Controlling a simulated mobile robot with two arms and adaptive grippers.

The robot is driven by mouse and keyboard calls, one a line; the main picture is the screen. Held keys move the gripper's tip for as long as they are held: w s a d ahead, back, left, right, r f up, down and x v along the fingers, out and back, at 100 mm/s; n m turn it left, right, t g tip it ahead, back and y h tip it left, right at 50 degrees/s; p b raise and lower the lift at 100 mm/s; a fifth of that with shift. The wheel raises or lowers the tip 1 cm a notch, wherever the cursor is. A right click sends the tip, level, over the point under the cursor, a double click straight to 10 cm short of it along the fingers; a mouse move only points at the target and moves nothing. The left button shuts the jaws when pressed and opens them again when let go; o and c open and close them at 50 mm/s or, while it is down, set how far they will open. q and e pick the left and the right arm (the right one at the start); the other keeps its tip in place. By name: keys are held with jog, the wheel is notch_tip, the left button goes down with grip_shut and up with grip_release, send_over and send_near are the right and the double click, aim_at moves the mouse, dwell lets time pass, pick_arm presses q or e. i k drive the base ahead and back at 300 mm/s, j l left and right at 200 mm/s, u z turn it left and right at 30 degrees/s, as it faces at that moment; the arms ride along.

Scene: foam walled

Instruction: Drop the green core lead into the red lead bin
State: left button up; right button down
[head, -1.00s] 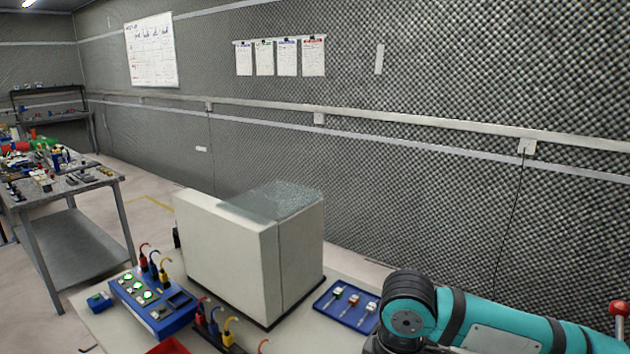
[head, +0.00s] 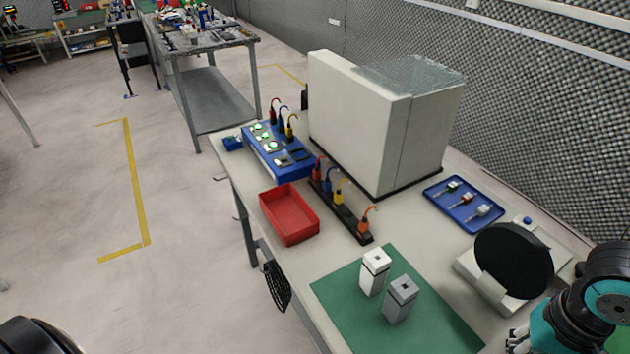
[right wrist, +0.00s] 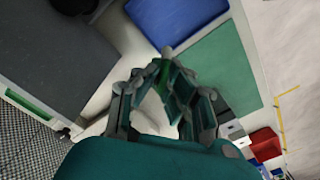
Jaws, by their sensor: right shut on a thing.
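My right gripper (right wrist: 165,72) is shut on a small dark green thing (right wrist: 162,76) that I take to be the green core lead; the fingers hide most of it. Only part of this gripper shows at the lower right of the head view. The red lead bin (head: 290,226) is an open, empty-looking tray on the bench, left of the green mat. It also shows at the lower right of the right wrist view (right wrist: 265,144), well apart from the gripper. My left gripper is not in view.
The green mat (head: 350,315) bears a white block (head: 374,272) and a grey block (head: 400,299). A black rack (head: 350,224) of coloured leads stands beside the bin. A black disc (head: 513,262) on a stand, a blue tray (head: 436,194) and a big pale box (head: 375,125) stand further right.

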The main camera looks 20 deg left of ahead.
aim_at(295, 228)
jog(key=i+j, duration=0.1)
jog(key=j, duration=0.5)
jog(key=i+j, duration=0.1)
jog(key=j, duration=0.5)
jog(key=i+j, duration=0.1)
jog(key=j, duration=0.45)
